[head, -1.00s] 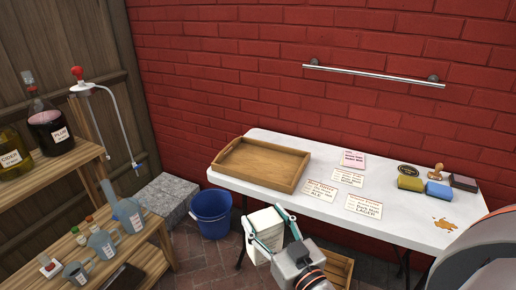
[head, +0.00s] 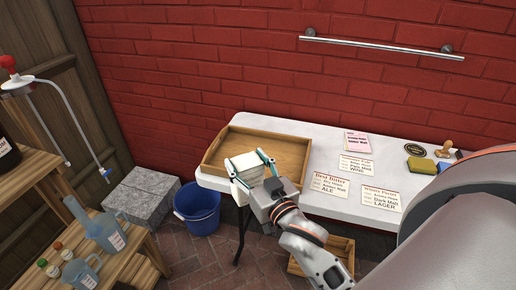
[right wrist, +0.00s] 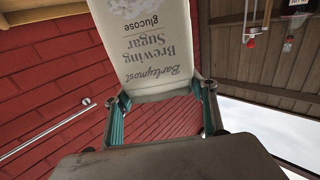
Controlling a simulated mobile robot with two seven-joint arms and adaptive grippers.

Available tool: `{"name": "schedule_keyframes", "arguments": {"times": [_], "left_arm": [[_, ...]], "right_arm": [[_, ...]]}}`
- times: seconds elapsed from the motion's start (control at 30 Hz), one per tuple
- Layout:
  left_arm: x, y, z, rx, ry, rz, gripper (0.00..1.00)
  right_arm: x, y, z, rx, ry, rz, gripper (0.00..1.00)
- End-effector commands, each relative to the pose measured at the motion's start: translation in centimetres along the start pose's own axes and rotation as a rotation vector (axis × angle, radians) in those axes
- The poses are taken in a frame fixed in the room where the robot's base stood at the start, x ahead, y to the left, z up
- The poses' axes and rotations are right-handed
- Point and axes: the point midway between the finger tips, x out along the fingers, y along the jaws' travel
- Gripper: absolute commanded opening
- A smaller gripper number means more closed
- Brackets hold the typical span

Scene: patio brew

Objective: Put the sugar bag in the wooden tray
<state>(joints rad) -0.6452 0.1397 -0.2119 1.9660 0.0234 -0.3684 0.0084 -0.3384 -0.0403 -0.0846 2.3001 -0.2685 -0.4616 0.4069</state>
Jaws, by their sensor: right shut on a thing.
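The white sugar bag (head: 244,169) is held in my right gripper (head: 254,172), whose two fingers close on its sides. In the right wrist view the bag (right wrist: 155,50) shows upside-down print reading "Barleymost Brewing Sugar glucose", between the fingers of the gripper (right wrist: 163,100). The wooden tray (head: 292,140) lies on the white table at its left end. In the head view the bag overlaps the tray's near left part; whether it touches the tray I cannot tell. My left gripper is not in view.
The white table (head: 350,210) carries label cards (head: 328,184), a pink card (head: 356,141), a yellow sponge (head: 421,165) and a stamp. A blue bucket (head: 197,212) and a wooden crate (head: 340,245) stand on the floor.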

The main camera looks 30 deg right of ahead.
Motion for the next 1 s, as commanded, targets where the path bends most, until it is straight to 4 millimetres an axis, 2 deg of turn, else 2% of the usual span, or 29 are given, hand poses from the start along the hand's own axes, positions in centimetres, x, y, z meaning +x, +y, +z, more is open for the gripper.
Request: {"name": "schedule_keyframes", "arguments": {"times": [0.1, 0.5, 0.8, 1.0], "left_arm": [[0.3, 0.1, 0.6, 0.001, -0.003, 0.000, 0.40], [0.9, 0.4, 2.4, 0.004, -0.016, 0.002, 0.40], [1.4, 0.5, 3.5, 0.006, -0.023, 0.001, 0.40], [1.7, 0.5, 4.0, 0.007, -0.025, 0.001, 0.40]], "right_arm": [[3.1, 1.6, -1.4, 0.004, 0.015, 0.047, 0.01], [11.8, 7.2, -6.2, 0.005, 0.014, 0.207, 0.01], [16.6, 11.3, -11.1, 0.003, 0.013, 0.318, 0.01], [18.5, 13.2, -13.8, 0.002, 0.011, 0.366, 0.01]]}}
